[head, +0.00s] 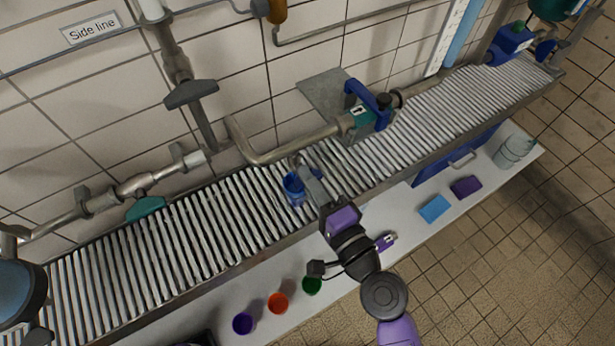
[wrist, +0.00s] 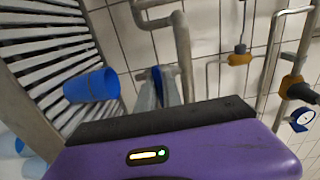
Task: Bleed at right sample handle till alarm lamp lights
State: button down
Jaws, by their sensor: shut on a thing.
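My gripper (head: 304,166) is at the pipe (head: 285,150) above the roller conveyor. In the wrist view its two grey fingers (wrist: 158,84) are shut on a small blue piece (wrist: 156,73), which looks like a sample handle but is mostly hidden by the fingers. A blue cup (head: 293,189) stands on the rollers just left of the gripper; it also shows in the wrist view (wrist: 91,86), its inside too dark to tell any contents. I cannot make out an alarm lamp for certain; an amber fitting (head: 277,11) shows at the top, with no clear glow.
A blue-handled valve (head: 368,105) with a numbered teal tag sits on the pipe to the right. The roller conveyor (head: 180,240) runs along the wall. Purple, orange (head: 278,302) and green cups stand on the front ledge. A blue block (head: 434,209) lies there too.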

jog(key=shift+m, duration=0.3)
jog(key=c, duration=1.5)
grip_release()
jog(key=b+v, duration=0.2)
jog(key=v, duration=0.6)
jog(key=shift+w, duration=0.1)
